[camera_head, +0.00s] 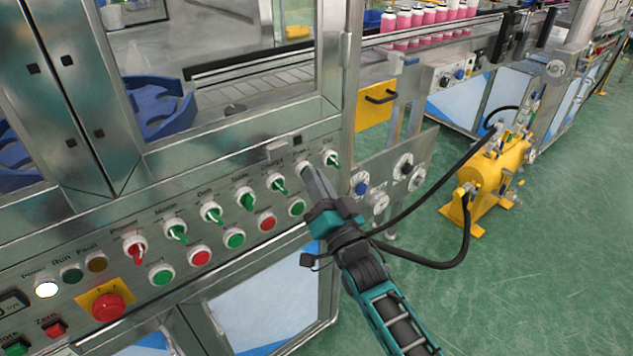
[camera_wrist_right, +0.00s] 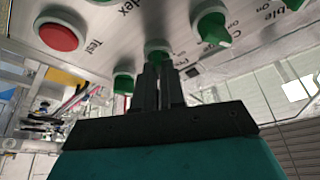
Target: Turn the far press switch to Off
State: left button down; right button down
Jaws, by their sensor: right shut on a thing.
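A row of green-handled rotary switches runs along the sloped metal control panel (camera_head: 190,262). My right gripper (camera_head: 309,174) reaches the far end of this row and is shut on the second switch from the far end (camera_head: 301,165), whose handle is mostly hidden by the fingers. In the right wrist view, the gripper (camera_wrist_right: 158,70) has its fingers close together at this switch (camera_wrist_right: 157,46), with some green showing. The last switch (camera_head: 332,160) is just beyond, its green handle tilted. The labels by these two are too small to read. My left gripper is not in view.
A neighbouring green switch (camera_head: 278,182) is close on the near side. Green and red push buttons (camera_head: 267,221) line the row below, with a red emergency button (camera_head: 108,306) at the near end. Black hoses and a yellow pump (camera_head: 490,175) stand to the right.

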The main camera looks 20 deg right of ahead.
jog(key=shift+n, duration=0.4)
jog(key=n+g+y, duration=0.1)
jog(key=n+y, duration=0.1)
jog(key=n, duration=0.3)
jog(key=n+g+y, duration=0.1)
jog(key=n+y, duration=0.2)
jog(key=n, duration=0.3)
jog(key=n+g+y, duration=0.1)
jog(key=n+y, duration=0.2)
jog(key=n, duration=0.2)
jog(key=shift+d, duration=0.2)
jog(key=shift+n+y, duration=0.3)
jog(key=shift+n, duration=0.2)
jog(key=c, duration=1.2)
grip_release()
